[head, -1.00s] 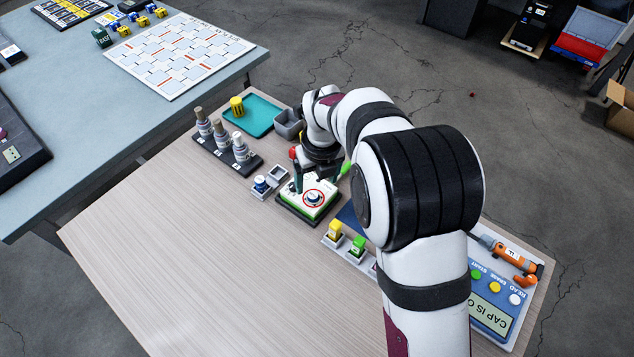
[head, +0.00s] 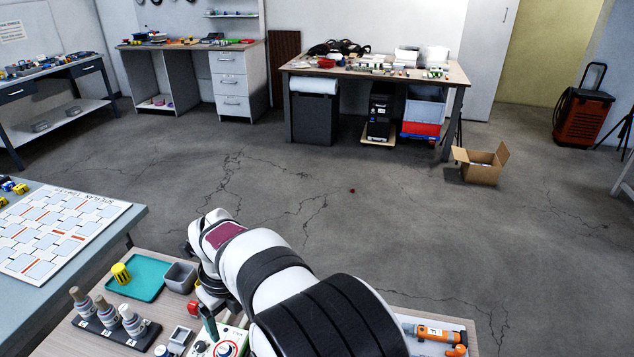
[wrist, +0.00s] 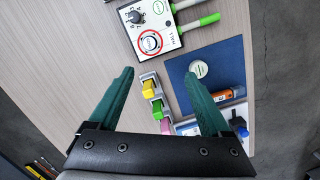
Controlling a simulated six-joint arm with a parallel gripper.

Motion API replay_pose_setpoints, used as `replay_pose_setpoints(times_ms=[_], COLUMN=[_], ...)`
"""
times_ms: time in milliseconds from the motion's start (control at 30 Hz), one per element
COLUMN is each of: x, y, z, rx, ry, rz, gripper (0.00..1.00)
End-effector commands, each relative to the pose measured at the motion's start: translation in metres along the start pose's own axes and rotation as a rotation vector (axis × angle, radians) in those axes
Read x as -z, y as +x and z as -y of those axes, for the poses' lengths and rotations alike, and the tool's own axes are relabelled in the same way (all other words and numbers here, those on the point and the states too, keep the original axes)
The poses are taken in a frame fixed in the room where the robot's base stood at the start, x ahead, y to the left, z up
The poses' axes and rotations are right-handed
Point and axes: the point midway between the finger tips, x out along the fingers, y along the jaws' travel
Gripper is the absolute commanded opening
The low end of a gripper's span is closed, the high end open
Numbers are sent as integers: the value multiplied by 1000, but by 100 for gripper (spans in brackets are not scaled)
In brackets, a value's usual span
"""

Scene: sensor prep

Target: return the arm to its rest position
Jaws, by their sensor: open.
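My gripper (wrist: 160,78) is open in the wrist view, with two green fingers spread wide and nothing between them. In the head view one dark green finger (head: 208,323) shows; the rest of the gripper is mostly hidden by my arm. The arm is bent over the wooden table, reaching out from the lower right. A white device (wrist: 136,22) with a dial and a red-ringed knob lies beyond the fingertips in the wrist view. Its top also shows at the bottom edge of the head view (head: 238,335).
A blue mat (wrist: 226,68) bears a white round cap (wrist: 199,68). A small rack holds yellow, green and pink blocks (wrist: 149,87). Several bottles (head: 107,310), a teal tray (head: 150,270) and a grey bin (head: 180,277) stand left of my arm.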

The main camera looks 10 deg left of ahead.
Motion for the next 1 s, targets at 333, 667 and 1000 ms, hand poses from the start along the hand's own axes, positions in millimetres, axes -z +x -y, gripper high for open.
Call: replay_pose_setpoints(times_ms=[333,667,1000], x=[277,356,355], y=[-123,-114,-115], z=[28,-36,-36], rx=[-70,-82,-82], ry=[-1030,-1511,-1515], rz=[4,71,71], gripper=[82,82,82])
